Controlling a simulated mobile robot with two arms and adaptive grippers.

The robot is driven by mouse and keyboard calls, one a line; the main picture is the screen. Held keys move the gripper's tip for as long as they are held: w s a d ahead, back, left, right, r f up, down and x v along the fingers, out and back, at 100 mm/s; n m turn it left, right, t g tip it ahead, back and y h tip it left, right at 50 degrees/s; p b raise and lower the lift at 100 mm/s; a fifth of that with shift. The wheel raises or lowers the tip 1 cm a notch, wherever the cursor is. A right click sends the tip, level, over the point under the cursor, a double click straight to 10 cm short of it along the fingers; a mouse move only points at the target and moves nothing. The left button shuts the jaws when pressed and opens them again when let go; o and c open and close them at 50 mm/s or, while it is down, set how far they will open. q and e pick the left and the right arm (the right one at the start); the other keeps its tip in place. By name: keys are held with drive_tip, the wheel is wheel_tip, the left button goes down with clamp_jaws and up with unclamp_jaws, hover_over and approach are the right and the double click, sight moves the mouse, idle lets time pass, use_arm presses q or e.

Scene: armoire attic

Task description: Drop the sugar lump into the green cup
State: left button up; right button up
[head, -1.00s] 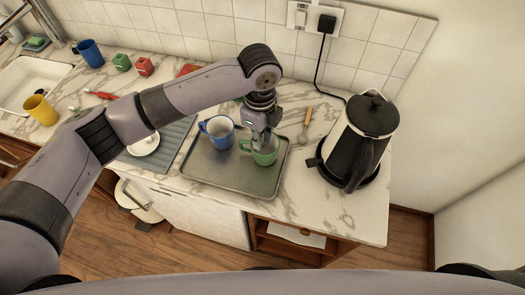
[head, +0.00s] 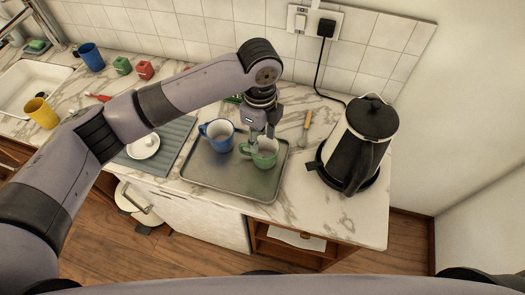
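The green cup (head: 265,160) stands upright on the grey metal tray (head: 225,186), to the right of a blue cup (head: 214,135). My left gripper (head: 263,147) points down right at the mouth of the green cup, with its fingers apart over and partly in front of it. I see no sugar lump between the fingers, and the inside of the cup is mostly hidden. My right gripper is not in view.
A black and steel kettle (head: 358,143) stands right of the tray, with a wooden-handled utensil (head: 306,126) between them. Yellow (head: 41,113) and blue mugs (head: 90,56) stand near the sink.

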use_arm(q)
wheel_tip(320, 180, up, 10)
idle(0.3)
idle(0.4)
